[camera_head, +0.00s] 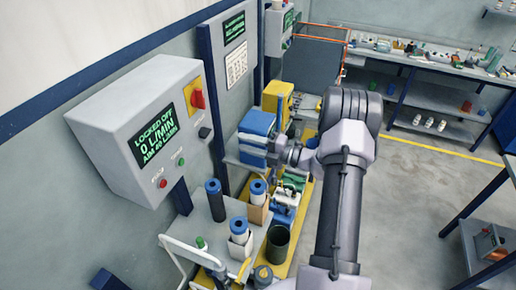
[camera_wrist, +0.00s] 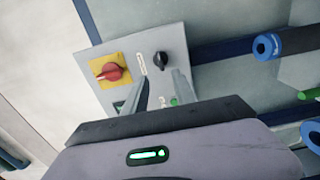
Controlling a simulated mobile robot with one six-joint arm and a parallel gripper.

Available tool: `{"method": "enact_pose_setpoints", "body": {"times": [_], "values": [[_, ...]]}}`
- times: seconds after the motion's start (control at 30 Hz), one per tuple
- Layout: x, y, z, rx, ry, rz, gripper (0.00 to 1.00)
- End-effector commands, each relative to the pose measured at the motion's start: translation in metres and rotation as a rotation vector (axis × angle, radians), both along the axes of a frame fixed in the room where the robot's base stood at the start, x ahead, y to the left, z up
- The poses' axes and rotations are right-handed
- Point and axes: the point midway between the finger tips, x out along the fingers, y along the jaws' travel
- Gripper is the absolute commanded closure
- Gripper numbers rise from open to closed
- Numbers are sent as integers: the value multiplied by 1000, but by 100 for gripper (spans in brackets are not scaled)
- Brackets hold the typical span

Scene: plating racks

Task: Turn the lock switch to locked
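A red rotary switch on a yellow plate (camera_head: 197,98) sits on the right side of a grey control box (camera_head: 134,132). The box's green display reads "LOCKED OFF", "0 L/MIN" and an aim line. The wrist view shows the red switch (camera_wrist: 110,72) at the panel's left, with a pale label and a black knob (camera_wrist: 160,60) to its right. My gripper (camera_wrist: 163,76) faces this panel with its two fingers apart and nothing between them. The fingertips show below the black knob, right of the red switch; contact cannot be told.
Below the box a grey bench (camera_head: 208,226) holds upright dark and blue-topped cylinders. A blue stack (camera_head: 257,124) appears beside my wrist. A dark green bin (camera_head: 278,244) stands lower down. The floor (camera_head: 415,190) on the right is open.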

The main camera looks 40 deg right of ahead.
Motion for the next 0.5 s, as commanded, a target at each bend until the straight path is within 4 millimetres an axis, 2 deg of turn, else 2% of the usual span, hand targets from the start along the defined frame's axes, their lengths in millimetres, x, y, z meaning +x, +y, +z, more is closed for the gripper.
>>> {"method": "enact_pose_setpoints", "body": {"times": [0.1, 0.2, 0.5], "values": [[-20, -14, -1, 0, 0, -3, 67], [-31, -21, 0, -1, 1, -1, 67], [-37, -24, 0, -1, 1, 1, 67]]}}
